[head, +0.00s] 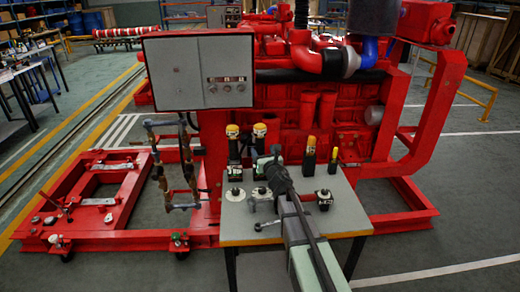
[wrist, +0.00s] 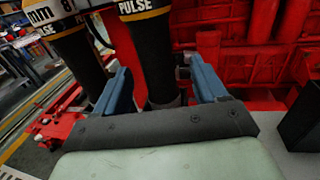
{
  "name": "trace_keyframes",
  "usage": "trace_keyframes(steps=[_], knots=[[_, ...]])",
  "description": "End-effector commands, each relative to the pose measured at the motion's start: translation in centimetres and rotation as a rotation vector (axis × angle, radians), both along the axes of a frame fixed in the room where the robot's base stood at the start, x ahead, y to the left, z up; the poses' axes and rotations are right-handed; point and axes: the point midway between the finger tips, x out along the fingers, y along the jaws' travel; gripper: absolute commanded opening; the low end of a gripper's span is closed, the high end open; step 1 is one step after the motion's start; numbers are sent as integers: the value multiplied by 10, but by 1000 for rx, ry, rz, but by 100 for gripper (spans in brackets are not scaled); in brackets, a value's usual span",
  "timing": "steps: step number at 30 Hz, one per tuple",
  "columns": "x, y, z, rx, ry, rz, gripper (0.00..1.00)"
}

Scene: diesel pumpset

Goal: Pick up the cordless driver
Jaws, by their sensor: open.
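Two upright black tools with yellow bands stand at the back of the table, a left one (head: 232,140) and a right one (head: 259,136). They look like the cordless driver and a similar tool; I cannot tell surely which is which. In the wrist view, one black body marked PULSE (wrist: 147,60) shows between the blue fingers, and another (wrist: 78,55) stands left of them. My gripper (head: 272,164) is open at the right tool; the wrist view shows both its fingers (wrist: 162,88) apart. Contact cannot be made out.
The red pumpset (head: 300,110) stands close behind. The table's front right is clear.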

Motion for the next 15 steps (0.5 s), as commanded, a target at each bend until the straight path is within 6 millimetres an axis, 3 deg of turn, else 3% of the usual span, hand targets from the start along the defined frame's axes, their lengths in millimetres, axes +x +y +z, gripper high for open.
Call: trace_keyframes(steps=[5,15], knots=[[11,3,-1,2,0,0,72],[52,13,-3,2,0,0,72]])
